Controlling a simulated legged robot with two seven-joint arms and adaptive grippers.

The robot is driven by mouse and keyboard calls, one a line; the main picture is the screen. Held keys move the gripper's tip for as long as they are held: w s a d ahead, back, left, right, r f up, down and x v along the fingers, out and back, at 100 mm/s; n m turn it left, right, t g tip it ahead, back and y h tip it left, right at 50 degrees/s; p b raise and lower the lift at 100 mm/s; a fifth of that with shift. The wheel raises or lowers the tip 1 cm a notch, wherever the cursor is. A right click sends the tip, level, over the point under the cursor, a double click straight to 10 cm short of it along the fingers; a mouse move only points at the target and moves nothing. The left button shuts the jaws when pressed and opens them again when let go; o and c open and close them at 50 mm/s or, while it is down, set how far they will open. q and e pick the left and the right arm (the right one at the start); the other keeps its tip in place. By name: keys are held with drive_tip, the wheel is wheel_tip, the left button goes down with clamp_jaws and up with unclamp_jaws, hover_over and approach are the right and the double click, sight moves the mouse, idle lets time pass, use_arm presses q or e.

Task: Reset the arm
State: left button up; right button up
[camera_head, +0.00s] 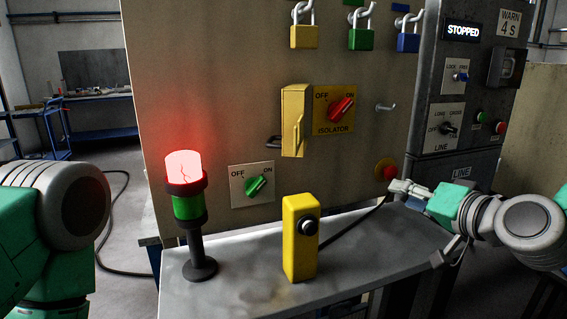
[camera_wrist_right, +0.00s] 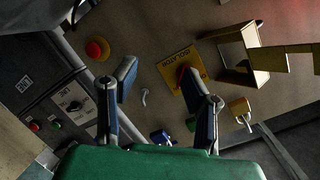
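My right gripper (camera_head: 402,188) reaches in from the right in the head view, close to the red emergency button on its yellow base (camera_head: 387,170). In the right wrist view the right gripper (camera_wrist_right: 160,80) has its fingers spread with nothing between them. Beyond them are the panel, the emergency button (camera_wrist_right: 97,49) and the red isolator knob (camera_wrist_right: 185,76). Contact with the panel cannot be told. My left arm shows at the left edge of the head view, but its gripper is out of view.
A lit red stack light (camera_head: 184,167) and a yellow button box (camera_head: 300,240) stand on the grey shelf (camera_head: 240,290). Padlocks (camera_head: 304,36) hang above. A yellow cover (camera_head: 295,120) stands out beside the isolator (camera_head: 340,108). The display (camera_head: 463,31) reads STOPPED.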

drive_tip(key=s+f+n+g+h, duration=0.1)
drive_tip(key=s+f+g, duration=0.45)
drive_tip(key=f, duration=0.85)
drive_tip(key=s+f+n+g+h, duration=0.1)
drive_tip(key=s+f+g, duration=0.1)
drive_tip(key=s+f, duration=0.95)
drive_tip(key=s+d+f+n+g+h, duration=0.1)
drive_tip(key=s+d+f+g, duration=0.1)
drive_tip(key=s+f, duration=0.5)
drive_tip(key=s+d+f+n+g+h, duration=0.2)
drive_tip(key=s+d+f+g, duration=0.1)
drive_tip(key=s+f, duration=0.5)
drive_tip(key=s+g, duration=0.1)
drive_tip(key=s, duration=0.2)
drive_tip(key=shift+s+f+h, duration=0.15)
drive_tip(key=shift+h, duration=0.15)
